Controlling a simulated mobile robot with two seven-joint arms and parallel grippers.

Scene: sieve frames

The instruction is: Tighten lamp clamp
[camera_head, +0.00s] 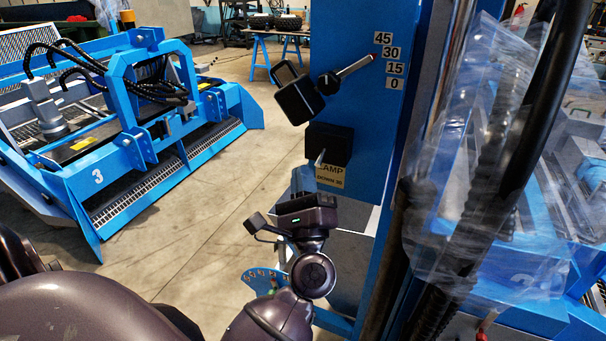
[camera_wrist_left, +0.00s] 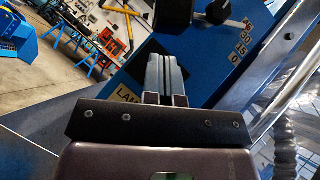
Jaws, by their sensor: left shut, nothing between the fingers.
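On a blue post (camera_head: 350,110) is a dark lamp head (camera_head: 297,97). Beside it is a black knob with a silver lever (camera_head: 354,68), its red tip up and right near the 30 and 45 marks of a printed scale (camera_head: 390,53). The lever also shows in the left wrist view (camera_wrist_left: 238,23). Below is a black block (camera_head: 330,143) with a small pale pin, above a label (camera_head: 329,176) partly hidden by my gripper. My left gripper (camera_head: 303,172) is shut and empty, just below and left of the block; its fingers (camera_wrist_left: 164,62) point toward the post. Contact cannot be told.
A blue machine (camera_head: 150,110) with hoses stands at left. Clear plastic sheeting (camera_head: 480,150) and dark hoses (camera_head: 545,130) hang close at right. A blue trestle table (camera_head: 275,38) stands behind. Concrete floor between machine and post is clear.

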